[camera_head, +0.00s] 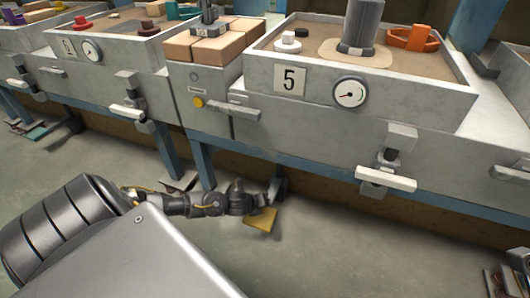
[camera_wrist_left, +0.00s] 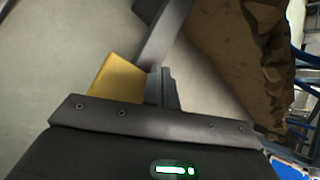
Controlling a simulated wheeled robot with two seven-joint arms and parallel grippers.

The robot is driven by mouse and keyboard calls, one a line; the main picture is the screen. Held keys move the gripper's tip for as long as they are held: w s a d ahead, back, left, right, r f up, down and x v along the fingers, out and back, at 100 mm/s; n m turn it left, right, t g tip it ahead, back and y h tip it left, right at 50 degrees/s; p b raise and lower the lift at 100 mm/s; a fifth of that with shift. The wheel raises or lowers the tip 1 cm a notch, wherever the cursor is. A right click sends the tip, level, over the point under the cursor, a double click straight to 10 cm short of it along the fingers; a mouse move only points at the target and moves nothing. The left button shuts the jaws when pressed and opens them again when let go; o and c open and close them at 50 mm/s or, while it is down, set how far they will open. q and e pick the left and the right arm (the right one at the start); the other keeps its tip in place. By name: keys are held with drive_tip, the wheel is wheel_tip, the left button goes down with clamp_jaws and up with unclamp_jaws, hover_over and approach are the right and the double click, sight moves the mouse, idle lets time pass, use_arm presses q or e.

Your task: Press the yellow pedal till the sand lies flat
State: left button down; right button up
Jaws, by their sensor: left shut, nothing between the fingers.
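The yellow pedal (camera_head: 262,220) sits low near the floor, below the front of the bin marked 5. It also shows in the left wrist view (camera_wrist_left: 118,80), partly hidden by my gripper. My left gripper (camera_head: 268,192) is shut and empty, right at the pedal; I cannot tell whether it touches. Its fingers (camera_wrist_left: 161,88) overlap the pedal's edge in the wrist view. The sand (camera_head: 420,76) fills the bin marked 5, with a lighter patch around a grey stepped block. My right gripper is not in view.
The bin (camera_head: 330,118) carries a dial gauge (camera_head: 350,93) and a pale handle (camera_head: 386,178). A white ring piece (camera_head: 288,42) and an orange piece (camera_head: 411,38) lie on the sand. A blue leg (camera_head: 203,160) stands left of the pedal. Concrete floor in front is clear.

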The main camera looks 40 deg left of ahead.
sight(263, 211)
use_arm(q)
drive_tip(key=shift+s+d+f+b, duration=0.15)
drive_tip(key=shift+f+b, duration=0.95)
drive_tip(key=shift+f, duration=0.55)
idle(0.9)
drive_tip(key=shift+s+d+f+b, duration=0.1)
drive_tip(key=shift+s+f+b, duration=0.15)
drive_tip(key=shift+f+b, duration=0.5)
idle(0.9)
drive_tip(key=shift+p, duration=0.35)
wheel_tip(263, 211, up, 5)
drive_tip(key=p, duration=0.5)
drive_tip(key=shift+w+r, duration=0.1)
drive_tip(key=shift+r, duration=0.1)
drive_tip(key=shift+w+r, duration=0.1)
drive_tip(key=shift+w, duration=0.1)
drive_tip(key=r+p, duration=0.1)
drive_tip(key=p, duration=0.1)
drive_tip(key=r+p, duration=0.1)
drive_tip(key=r, duration=0.1)
drive_tip(key=r+p, duration=0.2)
drive_tip(key=shift+w+a+r+p, duration=0.15)
drive_tip(key=shift+a+p, duration=0.1)
drive_tip(key=shift+p, duration=0.05)
